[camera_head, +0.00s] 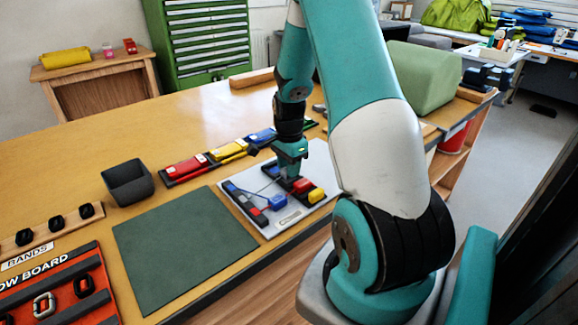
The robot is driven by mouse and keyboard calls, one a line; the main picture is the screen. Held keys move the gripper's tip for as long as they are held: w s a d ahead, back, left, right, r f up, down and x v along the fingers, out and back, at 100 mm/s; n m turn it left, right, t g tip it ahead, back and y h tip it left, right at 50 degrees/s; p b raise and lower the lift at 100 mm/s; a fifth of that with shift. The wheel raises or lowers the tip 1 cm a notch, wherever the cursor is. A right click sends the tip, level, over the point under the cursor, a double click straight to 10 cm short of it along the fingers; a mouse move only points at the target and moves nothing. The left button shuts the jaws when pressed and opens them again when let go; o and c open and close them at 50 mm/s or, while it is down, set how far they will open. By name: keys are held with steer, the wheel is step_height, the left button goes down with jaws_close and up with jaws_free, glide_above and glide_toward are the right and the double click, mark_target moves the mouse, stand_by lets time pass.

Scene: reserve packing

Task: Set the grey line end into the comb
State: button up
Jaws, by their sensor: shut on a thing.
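My gripper (289,173) points down over a white board (264,228) on the wooden table. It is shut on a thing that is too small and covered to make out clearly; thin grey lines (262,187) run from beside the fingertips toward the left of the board. A dark bar (243,203) with blue and red parts lies along the board's left side. A second dark bar with a red block (302,185) and a yellow block (316,195) lies to the right, close to the gripper. A blue piece (277,202) lies between them. I cannot tell which bar is the comb.
A dark green mat (185,245) and a dark open bin (128,183) lie left of the board. Red, yellow and blue packs (222,152) lie in a row behind it. An orange board (62,290) is at front left. My arm hides the table's right part.

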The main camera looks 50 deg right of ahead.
steer(key=shift+f+b, duration=0.45)
steer(key=shift+f, duration=0.25)
steer(key=o, duration=1)
steer(key=shift+r, duration=0.1)
